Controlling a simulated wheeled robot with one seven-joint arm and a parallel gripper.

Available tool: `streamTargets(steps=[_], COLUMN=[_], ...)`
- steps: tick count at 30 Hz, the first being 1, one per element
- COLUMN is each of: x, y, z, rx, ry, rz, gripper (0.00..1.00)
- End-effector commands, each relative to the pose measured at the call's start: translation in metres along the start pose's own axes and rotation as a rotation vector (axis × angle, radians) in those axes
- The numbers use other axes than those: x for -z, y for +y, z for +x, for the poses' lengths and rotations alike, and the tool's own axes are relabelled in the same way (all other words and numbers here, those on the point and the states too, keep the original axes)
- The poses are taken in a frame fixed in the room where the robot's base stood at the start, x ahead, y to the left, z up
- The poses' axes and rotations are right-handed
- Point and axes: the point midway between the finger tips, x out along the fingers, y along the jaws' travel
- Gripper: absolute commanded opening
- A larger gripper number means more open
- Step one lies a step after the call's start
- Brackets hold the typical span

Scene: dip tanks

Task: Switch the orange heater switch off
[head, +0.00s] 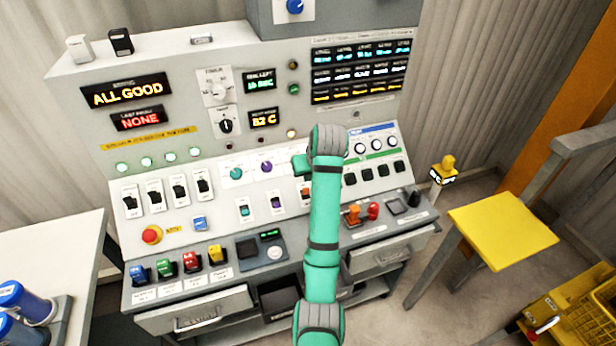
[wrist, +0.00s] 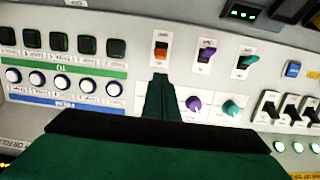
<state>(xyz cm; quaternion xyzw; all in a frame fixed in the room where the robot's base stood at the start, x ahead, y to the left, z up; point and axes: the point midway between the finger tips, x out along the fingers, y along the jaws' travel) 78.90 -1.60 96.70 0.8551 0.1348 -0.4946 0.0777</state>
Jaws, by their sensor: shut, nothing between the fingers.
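The orange heater switch (wrist: 161,50) is a small rocker on a white plate on the sloping panel. In the wrist view it is just beyond the tip of my gripper (wrist: 160,78), at the end of a row with a purple and a teal switch. In the head view the orange switch (head: 305,193) shows partly beside my green arm, which hides the rest. My gripper (head: 301,163) is shut and empty, over the panel above the switch in that view. Whether the fingertips touch the panel, and which way the rocker is set, I cannot tell.
The purple switch (wrist: 206,52) and teal switch (wrist: 244,62) are close by. Purple knob (wrist: 193,103) and teal knob (wrist: 231,108) are beside the gripper. A red emergency button (head: 152,235) and coloured levers are lower on the console. A yellow stool (head: 503,230) stands at right.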

Motion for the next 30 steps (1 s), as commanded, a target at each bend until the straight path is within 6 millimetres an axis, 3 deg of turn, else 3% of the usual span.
streamTargets(steps=[9,15,30], x=[0.0,0.0,0.0], y=[-0.002,-0.002,-0.002], z=[0.054,0.076,0.084], rx=[0.001,0.001,0.001], ry=[-0.003,-0.001,0.0], rz=[-0.001,-0.002,-0.002], gripper=[0.0,0.0,0.0])
